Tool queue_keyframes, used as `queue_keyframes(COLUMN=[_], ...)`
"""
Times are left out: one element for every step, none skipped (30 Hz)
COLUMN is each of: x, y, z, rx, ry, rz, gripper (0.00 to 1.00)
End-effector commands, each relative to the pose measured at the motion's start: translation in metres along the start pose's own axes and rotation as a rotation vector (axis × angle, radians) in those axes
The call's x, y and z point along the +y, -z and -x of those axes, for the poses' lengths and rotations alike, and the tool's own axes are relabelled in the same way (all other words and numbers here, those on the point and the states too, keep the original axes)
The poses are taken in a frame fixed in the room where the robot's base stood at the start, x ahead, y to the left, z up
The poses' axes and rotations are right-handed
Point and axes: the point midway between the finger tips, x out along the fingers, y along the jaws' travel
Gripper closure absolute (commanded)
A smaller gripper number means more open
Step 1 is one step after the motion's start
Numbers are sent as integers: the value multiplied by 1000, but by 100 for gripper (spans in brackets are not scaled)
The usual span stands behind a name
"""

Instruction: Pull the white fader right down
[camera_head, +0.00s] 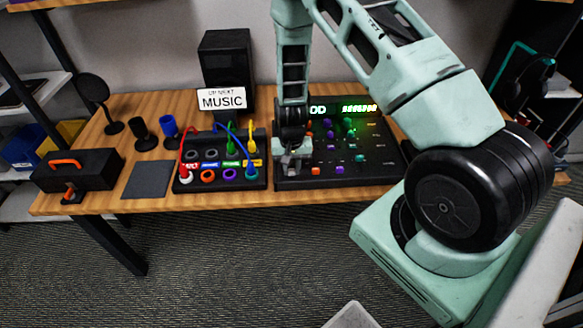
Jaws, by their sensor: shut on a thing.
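The black mixer console (386,172) lies on the right part of the wooden table, with coloured knobs and a lit green display (358,108). My arm reaches down from above, and my gripper (293,164) is at the console's left side, low over its surface. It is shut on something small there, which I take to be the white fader. The fader's cap and slot are hidden by my gripper, so its position along the slot cannot be told. An orange cap (315,171) and a purple cap (339,170) show just right of my gripper.
A patch box (183,184) with red, blue, green and yellow cables stands close left of the console. A speaker (225,50) and a MUSIC sign (222,99) stand behind it. Further left are a dark mat (147,180), two cups and a black toolbox (78,174).

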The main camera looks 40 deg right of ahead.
Motion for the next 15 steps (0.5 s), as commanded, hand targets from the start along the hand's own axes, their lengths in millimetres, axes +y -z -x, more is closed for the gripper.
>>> queue_keyframes(x=[0, 0, 0, 0, 0, 0, 0, 0, 0, 0, 0, 0, 0, 0, 0], y=[0, 0, 0, 0, 0, 0, 0, 0, 0, 0, 0, 0, 0, 0, 0], z=[1, 1, 1, 1, 1, 1, 1, 1, 1, 1, 1, 1, 1, 1, 1], rx=[0, 0, 0, 0, 0, 0, 0, 0, 0, 0, 0, 0, 0, 0, 0], ry=[1, 1, 1, 1, 1, 1, 1, 1, 1, 1, 1, 1, 1, 1, 1], rz=[-1, -1, -1, -1, 0, 0, 0, 0, 0, 0, 0, 0, 0, 0, 0], gripper=[98, 98, 98, 98, 98, 98, 98, 73, 62, 56, 56, 56, 56, 56, 56])
